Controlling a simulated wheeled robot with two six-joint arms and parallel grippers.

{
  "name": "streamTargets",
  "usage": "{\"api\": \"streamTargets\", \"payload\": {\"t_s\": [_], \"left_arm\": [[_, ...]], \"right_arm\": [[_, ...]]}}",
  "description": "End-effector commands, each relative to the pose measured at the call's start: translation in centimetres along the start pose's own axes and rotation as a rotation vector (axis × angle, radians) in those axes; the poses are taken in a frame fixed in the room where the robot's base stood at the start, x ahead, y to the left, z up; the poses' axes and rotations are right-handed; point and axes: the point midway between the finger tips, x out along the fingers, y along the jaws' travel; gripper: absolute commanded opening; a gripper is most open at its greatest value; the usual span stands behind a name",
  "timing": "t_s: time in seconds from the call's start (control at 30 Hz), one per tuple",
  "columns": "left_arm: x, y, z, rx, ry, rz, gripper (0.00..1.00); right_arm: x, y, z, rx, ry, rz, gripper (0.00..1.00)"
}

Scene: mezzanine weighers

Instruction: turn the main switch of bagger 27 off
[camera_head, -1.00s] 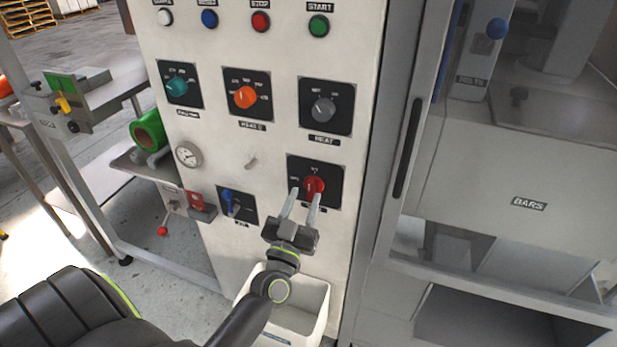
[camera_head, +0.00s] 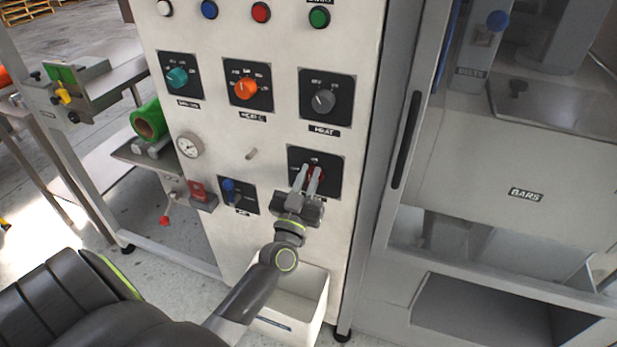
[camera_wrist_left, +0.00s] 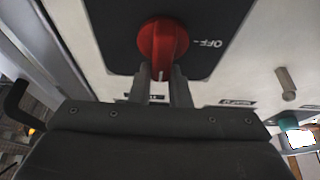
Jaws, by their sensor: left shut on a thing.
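The red main switch knob (camera_head: 320,174) sits on a black square plate (camera_head: 333,162) low on the right of the pale control panel. My left gripper (camera_head: 308,172) reaches it from below, one finger on each side, and is shut on the knob. The fingers hide part of it in the head view. In the left wrist view the red knob (camera_wrist_left: 163,45) stands between my left gripper's fingers (camera_wrist_left: 162,84), and an OFF label (camera_wrist_left: 208,43) shows on the plate to the right of it. My right gripper is not in view.
Above the switch are a grey heat knob (camera_head: 324,101), an orange knob (camera_head: 246,88) and a teal knob (camera_head: 178,77). A blue switch (camera_head: 229,188) and a small peg (camera_head: 251,154) lie to the left. A white bin (camera_head: 300,311) stands below, beneath my arm.

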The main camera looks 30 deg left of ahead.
Motion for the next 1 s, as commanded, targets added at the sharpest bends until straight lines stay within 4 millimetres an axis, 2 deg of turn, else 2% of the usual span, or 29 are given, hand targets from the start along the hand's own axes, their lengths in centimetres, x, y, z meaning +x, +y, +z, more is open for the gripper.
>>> {"api": "streamTargets", "payload": {"t_s": [0.27, 0.47, 1.0], "left_arm": [[-0.1, -0.1, 0.2, -0.031, -0.009, -0.012, 0.00], [-0.1, -0.2, 0.1, -0.123, -0.012, -0.051, 0.00], [-0.3, -1.1, 0.4, -0.576, -0.015, -0.242, 0.00]], "right_arm": [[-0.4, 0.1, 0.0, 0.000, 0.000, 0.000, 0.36], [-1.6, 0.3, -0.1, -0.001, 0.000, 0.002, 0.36], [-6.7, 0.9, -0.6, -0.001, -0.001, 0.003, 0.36]]}}
